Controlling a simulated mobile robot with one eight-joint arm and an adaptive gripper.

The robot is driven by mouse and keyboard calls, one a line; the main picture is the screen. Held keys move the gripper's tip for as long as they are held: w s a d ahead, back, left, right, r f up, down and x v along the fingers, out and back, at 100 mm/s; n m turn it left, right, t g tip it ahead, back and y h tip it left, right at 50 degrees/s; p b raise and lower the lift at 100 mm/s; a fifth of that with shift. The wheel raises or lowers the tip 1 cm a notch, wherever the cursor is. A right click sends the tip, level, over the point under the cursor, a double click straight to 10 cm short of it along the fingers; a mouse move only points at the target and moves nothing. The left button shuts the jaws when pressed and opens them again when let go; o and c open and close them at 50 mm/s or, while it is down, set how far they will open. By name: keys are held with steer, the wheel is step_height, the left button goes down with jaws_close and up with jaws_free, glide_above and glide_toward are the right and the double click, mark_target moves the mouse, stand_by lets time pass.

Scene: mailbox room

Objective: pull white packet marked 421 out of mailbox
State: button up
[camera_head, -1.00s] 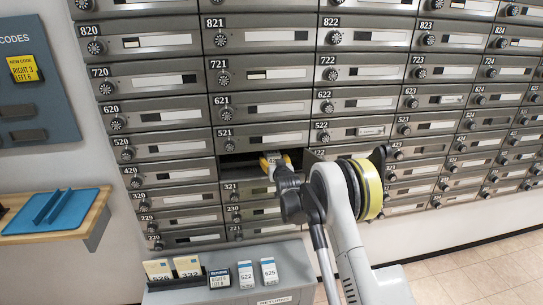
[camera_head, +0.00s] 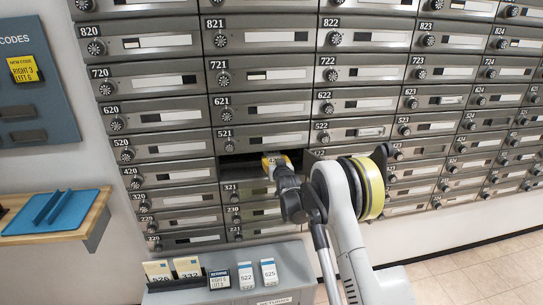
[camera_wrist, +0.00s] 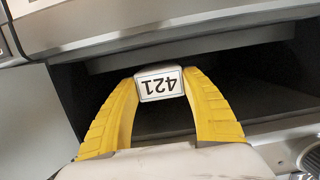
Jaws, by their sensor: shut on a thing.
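The white packet marked 421 (camera_wrist: 160,83) sits between the two yellow fingertips of my gripper (camera_wrist: 160,90) in the wrist view. In the head view my gripper (camera_head: 276,162) is at the open mailbox slot (camera_head: 240,167), below the door numbered 521. The packet is too small and covered to make out clearly there.
Closed mailbox doors with dials surround the slot. Below stands a grey returns box (camera_head: 215,258) with several cards and packets on top. A wooden shelf (camera_head: 92,225) with a blue tray (camera_head: 62,211) is at the left. Open floor (camera_head: 480,275) lies at the right.

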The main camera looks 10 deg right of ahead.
steer(key=s+b, duration=0.3)
steer(key=s, duration=1.2)
